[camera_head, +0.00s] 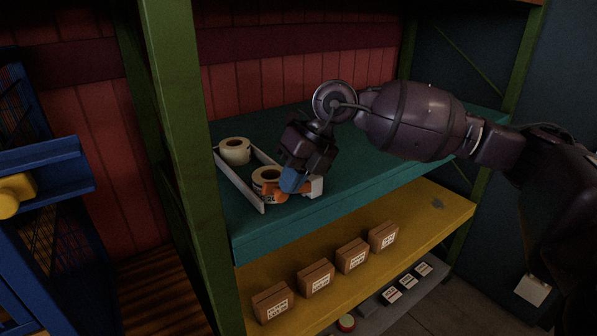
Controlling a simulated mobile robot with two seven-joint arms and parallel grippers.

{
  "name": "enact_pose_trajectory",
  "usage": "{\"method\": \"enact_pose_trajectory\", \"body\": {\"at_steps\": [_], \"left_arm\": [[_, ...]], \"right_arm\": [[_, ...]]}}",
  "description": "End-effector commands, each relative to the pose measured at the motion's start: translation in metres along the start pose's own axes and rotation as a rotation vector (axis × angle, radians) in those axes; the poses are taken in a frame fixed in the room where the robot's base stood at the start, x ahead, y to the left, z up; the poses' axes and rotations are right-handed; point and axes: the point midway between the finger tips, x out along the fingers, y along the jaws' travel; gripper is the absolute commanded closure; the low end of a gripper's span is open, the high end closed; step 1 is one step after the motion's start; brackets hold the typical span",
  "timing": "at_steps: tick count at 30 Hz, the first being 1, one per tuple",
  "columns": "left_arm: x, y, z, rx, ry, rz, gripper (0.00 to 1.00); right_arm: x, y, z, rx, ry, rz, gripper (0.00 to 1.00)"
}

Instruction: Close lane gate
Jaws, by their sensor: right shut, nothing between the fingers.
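On the teal shelf, a pale lane rail (241,181) runs from back to front beside two cream rolls. One roll (234,150) stands at the back left, and another roll (266,175) stands nearer the front, to the right of the rail. An orange part (274,192), which may be the lane gate, sits at the front of the near roll. My right gripper (286,190) reaches down from the right, with blue and orange parts at its tip. It is shut beside the near roll and covers part of it. My left gripper is not in view.
A green post (185,150) stands left of the shelf. Several brown boxes (316,278) line the yellow shelf below. A blue rack (40,170) is at the far left.

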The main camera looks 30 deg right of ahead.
Motion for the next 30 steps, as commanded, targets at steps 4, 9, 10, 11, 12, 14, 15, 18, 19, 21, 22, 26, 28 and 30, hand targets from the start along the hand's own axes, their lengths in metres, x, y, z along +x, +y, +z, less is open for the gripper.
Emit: {"method": "enact_pose_trajectory", "body": {"at_steps": [4,9,10,11,12,14,15,18,19,21,22,26,28,30], "left_arm": [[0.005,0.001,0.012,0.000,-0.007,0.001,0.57],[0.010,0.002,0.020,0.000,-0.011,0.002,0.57],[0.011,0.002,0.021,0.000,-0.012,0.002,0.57],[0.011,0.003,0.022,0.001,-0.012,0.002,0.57],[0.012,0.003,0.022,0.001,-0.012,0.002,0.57],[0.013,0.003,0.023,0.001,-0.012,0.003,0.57],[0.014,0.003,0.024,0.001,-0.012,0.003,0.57],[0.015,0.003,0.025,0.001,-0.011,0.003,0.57],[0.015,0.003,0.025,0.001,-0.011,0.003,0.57],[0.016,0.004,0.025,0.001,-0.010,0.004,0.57],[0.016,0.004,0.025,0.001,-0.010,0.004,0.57],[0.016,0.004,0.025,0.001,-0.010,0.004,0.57],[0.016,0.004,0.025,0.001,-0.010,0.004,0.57],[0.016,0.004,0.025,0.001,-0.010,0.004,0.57]], "right_arm": [[0.015,0.002,-0.002,-0.025,0.001,-0.112,1.00],[0.026,0.001,-0.004,-0.036,0.001,-0.203,1.00],[0.028,0.001,-0.005,-0.035,0.002,-0.200,1.00],[0.029,0.001,-0.005,-0.035,0.002,-0.199,1.00],[0.031,0.001,-0.005,-0.035,0.002,-0.198,1.00],[0.032,0.001,-0.006,-0.035,0.002,-0.197,1.00],[0.033,0.001,-0.006,-0.035,0.002,-0.197,1.00],[0.035,0.001,-0.006,-0.035,0.002,-0.196,1.00],[0.035,0.001,-0.006,-0.035,0.002,-0.196,1.00],[0.036,0.001,-0.006,-0.034,0.002,-0.196,1.00],[0.036,0.001,-0.006,-0.034,0.002,-0.196,1.00],[0.036,0.001,-0.006,-0.034,0.002,-0.195,1.00],[0.036,0.001,-0.007,-0.034,0.003,-0.195,1.00],[0.036,0.001,-0.007,-0.034,0.003,-0.195,1.00]]}}
